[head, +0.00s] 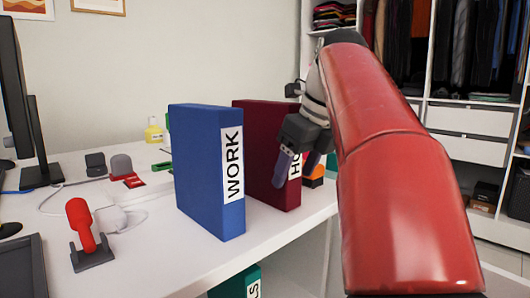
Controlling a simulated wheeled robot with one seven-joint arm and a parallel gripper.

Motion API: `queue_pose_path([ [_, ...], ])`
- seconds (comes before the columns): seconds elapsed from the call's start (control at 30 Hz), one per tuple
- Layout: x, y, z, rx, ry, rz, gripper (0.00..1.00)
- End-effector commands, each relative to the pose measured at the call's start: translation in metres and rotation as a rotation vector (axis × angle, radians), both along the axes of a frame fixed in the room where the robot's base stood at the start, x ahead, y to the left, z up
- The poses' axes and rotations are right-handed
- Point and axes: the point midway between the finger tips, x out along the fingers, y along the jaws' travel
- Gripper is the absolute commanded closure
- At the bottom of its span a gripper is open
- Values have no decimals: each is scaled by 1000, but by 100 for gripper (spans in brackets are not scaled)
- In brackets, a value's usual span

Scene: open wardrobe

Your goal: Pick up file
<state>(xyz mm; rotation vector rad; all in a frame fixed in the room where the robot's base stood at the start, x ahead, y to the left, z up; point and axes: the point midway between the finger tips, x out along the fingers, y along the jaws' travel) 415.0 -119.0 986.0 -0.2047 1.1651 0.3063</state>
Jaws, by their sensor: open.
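A blue file (197,170) stands upright on the white desk, with a white label reading "WORK" on its spine. A dark red file (259,130) stands upright just behind and to its right. Its label is mostly hidden by my gripper. My gripper (297,171) is open, with its fingers pointing down in front of the dark red file's spine in the picture. I cannot tell whether it touches the file. My red arm covers the right side of the view.
A red-handled item (81,228) on a grey base, cables and a monitor (21,95) are on the desk (150,262) at left. A teal file (238,286) stands below the desk edge. An open wardrobe (470,120) is at right.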

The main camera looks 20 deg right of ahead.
Motion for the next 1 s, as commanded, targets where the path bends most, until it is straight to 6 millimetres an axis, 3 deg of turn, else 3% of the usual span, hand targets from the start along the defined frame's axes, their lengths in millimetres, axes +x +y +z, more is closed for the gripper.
queue_pose_path([
  [0.5,0,0,-4,0,0,1,34],
  [0.9,0,0,-4,0,0,0,85],
  [1.0,0,0,-3,-1,-1,1,93],
])
